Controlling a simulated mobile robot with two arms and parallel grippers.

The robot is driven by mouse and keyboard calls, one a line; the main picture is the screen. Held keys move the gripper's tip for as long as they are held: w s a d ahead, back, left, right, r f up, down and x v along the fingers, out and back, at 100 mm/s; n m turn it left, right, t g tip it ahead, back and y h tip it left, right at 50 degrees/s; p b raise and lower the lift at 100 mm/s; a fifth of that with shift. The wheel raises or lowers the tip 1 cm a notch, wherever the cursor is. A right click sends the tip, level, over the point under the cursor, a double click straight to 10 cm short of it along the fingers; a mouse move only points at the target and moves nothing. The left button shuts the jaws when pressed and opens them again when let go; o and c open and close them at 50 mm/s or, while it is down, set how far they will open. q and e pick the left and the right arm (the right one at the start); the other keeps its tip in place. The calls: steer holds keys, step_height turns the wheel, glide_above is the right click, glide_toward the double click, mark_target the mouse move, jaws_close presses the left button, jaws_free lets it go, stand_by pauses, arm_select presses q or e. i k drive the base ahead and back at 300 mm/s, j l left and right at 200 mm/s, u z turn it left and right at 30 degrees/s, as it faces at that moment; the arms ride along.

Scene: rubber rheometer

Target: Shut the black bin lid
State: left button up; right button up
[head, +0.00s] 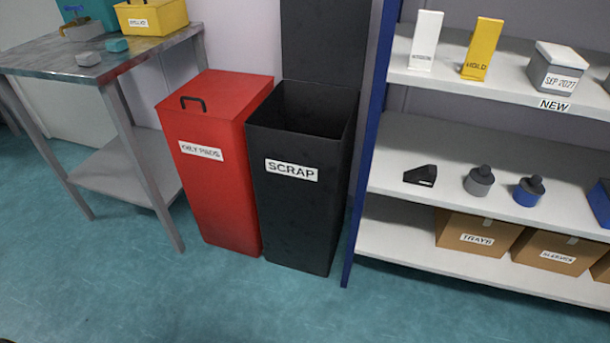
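The black bin (297,200) stands upright on the floor and bears a white label reading SCRAP. Its top is open and I can see into its dark inside. Its black lid (324,40) stands raised and about upright at the bin's back edge, against the wall. The top of the lid is cut off by the picture's upper edge. Neither of my grippers shows in the head view.
A red bin (215,165) with a shut, handled lid stands close against the black bin's left side. A shelf unit's blue post (364,150) rises close on the right. A metal table (105,60) stands at the left. The floor (190,295) in front is clear.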

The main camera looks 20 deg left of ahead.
mark_target(324, 42)
steer(key=i+j+z, duration=0.25)
steer(key=i, duration=0.2)
steer(key=i+j+z, duration=0.25)
steer(key=i+j, duration=0.1)
steer(key=i, duration=0.1)
